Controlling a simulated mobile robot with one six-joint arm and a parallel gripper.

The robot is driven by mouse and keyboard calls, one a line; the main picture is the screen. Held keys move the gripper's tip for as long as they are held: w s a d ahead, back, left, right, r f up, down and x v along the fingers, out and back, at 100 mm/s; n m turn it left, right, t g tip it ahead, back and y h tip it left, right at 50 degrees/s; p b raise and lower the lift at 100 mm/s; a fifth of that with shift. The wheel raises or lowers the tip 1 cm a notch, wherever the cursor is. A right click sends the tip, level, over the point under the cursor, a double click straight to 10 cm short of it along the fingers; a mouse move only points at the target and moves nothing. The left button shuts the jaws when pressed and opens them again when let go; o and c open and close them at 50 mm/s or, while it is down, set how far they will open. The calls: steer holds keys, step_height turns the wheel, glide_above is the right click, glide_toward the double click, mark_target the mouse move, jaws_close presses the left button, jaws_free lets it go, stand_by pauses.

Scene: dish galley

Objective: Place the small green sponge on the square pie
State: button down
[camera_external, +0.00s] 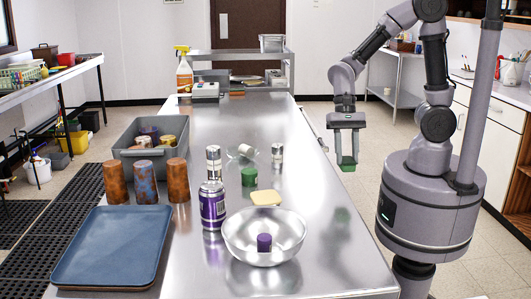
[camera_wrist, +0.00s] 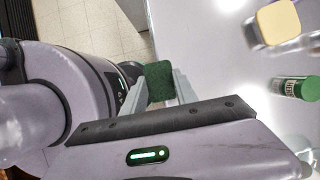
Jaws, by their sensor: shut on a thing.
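My gripper (camera_external: 347,156) is shut on the small green sponge (camera_external: 348,167) and holds it in the air above the table's right edge. A green reflection shows on the steel below. In the wrist view the dark green sponge (camera_wrist: 158,80) sits between the finger ends. The square pie (camera_external: 265,198), a pale yellow block with rounded corners, lies on the table to the left of my gripper, just behind the steel bowl. It also shows at the top right of the wrist view (camera_wrist: 278,22). The sponge and the pie are well apart.
Around the pie stand a steel bowl (camera_external: 240,245) with a purple item in it, a purple bottle (camera_external: 213,207), a green cylinder (camera_external: 249,177) and shakers (camera_external: 278,155). A blue tray (camera_external: 112,250), rusty cups (camera_external: 178,180) and a grey bin (camera_external: 122,148) are left. The table's right side is clear.

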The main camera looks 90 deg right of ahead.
steer(key=w+a+r+p, duration=0.2)
steer(key=w+a+p, duration=0.2)
steer(key=w, duration=0.5)
steer(key=b, duration=0.3)
glide_above(266, 198)
steer(key=d, duration=0.2)
steer(key=f, duration=0.2)
steer(key=shift+a+f, duration=0.2)
steer(key=shift+f, duration=0.2)
step_height(266, 198, down, 4)
steer(key=shift+r+b, duration=0.2)
steer(key=shift+b, duration=0.55)
steer(key=shift+r, duration=0.1)
steer(key=c, duration=1)
jaws_free()
steer(key=shift+o, duration=0.2)
